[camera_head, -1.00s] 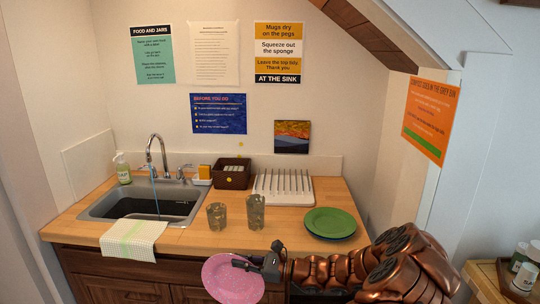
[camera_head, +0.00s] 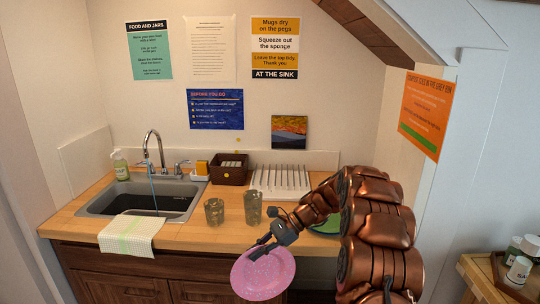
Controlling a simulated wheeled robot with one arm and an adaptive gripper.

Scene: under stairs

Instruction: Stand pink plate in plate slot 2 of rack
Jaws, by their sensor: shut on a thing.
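The pink speckled plate (camera_head: 264,275) hangs in front of the counter's front edge, its face turned toward the camera. My gripper (camera_head: 262,251) is shut on the plate's upper rim. The white rack (camera_head: 281,179) stands at the back of the counter against the wall, with a row of upright dividers. The rack is above and behind the plate in the picture, and its slots look empty. Slot numbers cannot be read.
The green plate (camera_head: 328,225) lies at right, mostly behind my arm. A dark basket (camera_head: 229,170) sits left of the rack. The sink (camera_head: 142,200) and a draped cloth (camera_head: 131,232) are at left.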

